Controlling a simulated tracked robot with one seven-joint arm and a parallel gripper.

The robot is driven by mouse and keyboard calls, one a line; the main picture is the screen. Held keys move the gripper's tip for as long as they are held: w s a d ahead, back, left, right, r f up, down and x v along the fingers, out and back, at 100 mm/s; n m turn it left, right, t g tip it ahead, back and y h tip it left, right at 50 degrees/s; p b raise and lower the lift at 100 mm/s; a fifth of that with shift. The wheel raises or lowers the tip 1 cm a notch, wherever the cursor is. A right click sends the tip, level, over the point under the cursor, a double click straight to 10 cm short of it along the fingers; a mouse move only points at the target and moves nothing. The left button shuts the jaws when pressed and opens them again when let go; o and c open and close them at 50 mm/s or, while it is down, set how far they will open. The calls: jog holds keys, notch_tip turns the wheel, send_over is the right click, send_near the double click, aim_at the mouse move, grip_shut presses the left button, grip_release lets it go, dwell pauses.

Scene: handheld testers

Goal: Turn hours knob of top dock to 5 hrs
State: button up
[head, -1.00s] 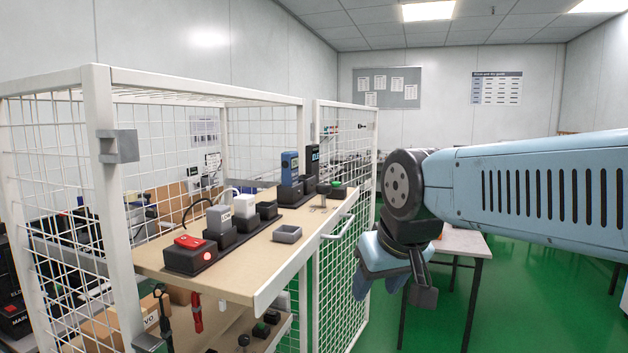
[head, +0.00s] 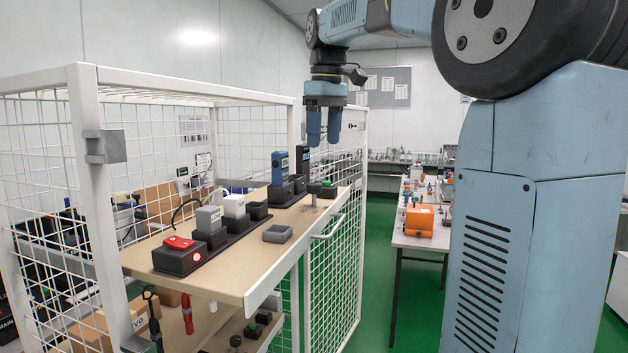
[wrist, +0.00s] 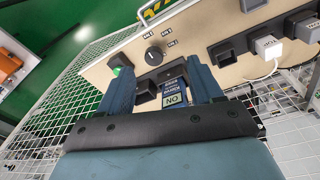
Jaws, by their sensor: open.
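The top dock is a row of black cradles along the cage's upper shelf (head: 225,275). The hours knob (wrist: 153,55) shows in the wrist view as a dark round knob with a light pointer line and several small labels around it, too small to read. In the head view, a small grey upright piece (head: 314,199) near the shelf's far end may be this knob. A green button (wrist: 116,70) is beside the knob; it also shows in the head view (head: 327,184). My gripper (head: 323,142) is open and empty, pointing down above the shelf's far end, apart from the knob.
A blue tester (head: 280,167) stands in a cradle near the knob; in the wrist view it appears between my fingers. Grey and white blocks, a grey tray (head: 278,234) and a red-topped box (head: 180,256) are nearer. White cage bars (head: 85,180) surround the shelf.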

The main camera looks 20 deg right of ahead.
notch_tip(320, 180, up, 2)
jog(key=n+g, duration=0.1)
jog(key=n, duration=0.1)
send_over(314, 184)
notch_tip(314, 184, down, 13)
jog(key=shift+f, duration=0.15)
dwell(0.4)
jog(key=c, duration=1.1)
jog(key=shift+o, duration=0.2)
jog(key=shift+m, duration=0.3)
jog(key=m, duration=1.1)
jog(key=shift+m, duration=0.3)
